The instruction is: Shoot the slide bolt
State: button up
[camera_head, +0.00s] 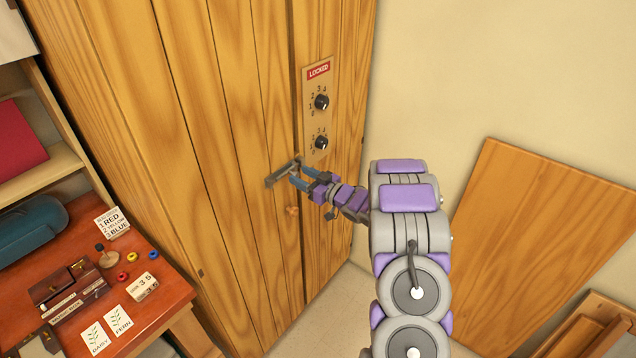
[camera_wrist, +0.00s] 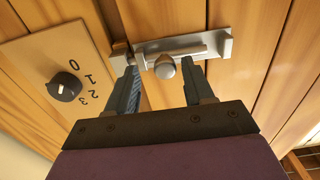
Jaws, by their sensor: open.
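The slide bolt (camera_head: 282,173) is a grey metal bolt on the wooden door (camera_head: 235,120), below and left of the dial plate. In the wrist view the bolt (camera_wrist: 190,47) has a bracket, a rod and a round knob (camera_wrist: 165,68). My gripper (camera_head: 300,181) is at the bolt in the head view. In the wrist view my gripper (camera_wrist: 165,80) is open, with one blue-grey finger on each side of the knob. I cannot tell whether either finger touches it.
A plate with two dials and a red LOCKED sign (camera_head: 318,71) is on the door above the bolt. A red-brown desk (camera_head: 120,270) with cards, rings and a wooden box stands at left. A wooden panel (camera_head: 545,240) leans on the wall at right.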

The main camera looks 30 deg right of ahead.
jog(key=p+v, duration=0.1)
jog(key=v, duration=1.6)
jog(key=shift+d, duration=0.25)
